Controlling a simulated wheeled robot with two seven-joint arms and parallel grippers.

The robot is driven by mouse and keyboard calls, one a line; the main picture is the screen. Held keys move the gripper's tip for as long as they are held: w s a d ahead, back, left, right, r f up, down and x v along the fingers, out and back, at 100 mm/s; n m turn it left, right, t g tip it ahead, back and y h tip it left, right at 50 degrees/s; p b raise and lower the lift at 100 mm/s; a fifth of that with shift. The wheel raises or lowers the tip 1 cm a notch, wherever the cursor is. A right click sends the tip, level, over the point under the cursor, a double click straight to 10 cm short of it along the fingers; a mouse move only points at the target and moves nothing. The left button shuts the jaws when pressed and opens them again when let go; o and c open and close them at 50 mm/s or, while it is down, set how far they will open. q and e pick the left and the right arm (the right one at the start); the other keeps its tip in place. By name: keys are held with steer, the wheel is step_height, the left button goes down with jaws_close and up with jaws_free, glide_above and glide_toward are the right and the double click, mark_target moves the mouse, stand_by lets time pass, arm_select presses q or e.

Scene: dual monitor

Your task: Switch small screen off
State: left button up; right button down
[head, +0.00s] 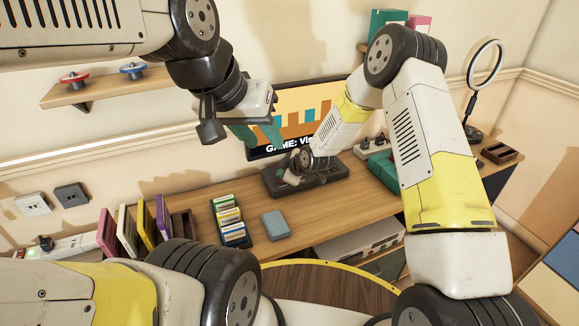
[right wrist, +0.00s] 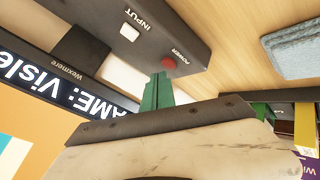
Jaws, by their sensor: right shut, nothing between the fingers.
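A lit monitor (head: 290,100) shows an orange picture and the text "GAME: Vis..."; my arms hide part of it. A dark control box (head: 325,182) sits on the desk below it. In the right wrist view the box (right wrist: 180,30) carries a white INPUT button (right wrist: 129,32) and a red POWER button (right wrist: 168,63). My right gripper (head: 293,179) is at the box; its green fingers (right wrist: 160,78) are shut and empty, tips just beside the red button. I cannot tell whether they touch it. My left gripper (head: 257,134) is open and empty, raised in front of the monitor.
Colored upright cases (head: 130,230) stand farther left. A ring light (head: 484,68) stands at the right. A wall shelf (head: 105,86) is at upper left.

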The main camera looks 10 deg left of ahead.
steer(key=shift+f, duration=0.1)
steer(key=shift+f, duration=0.45)
stand_by(0.5)
steer(key=shift+r, duration=0.55)
step_height(320, 180, up, 6)
stand_by(0.5)
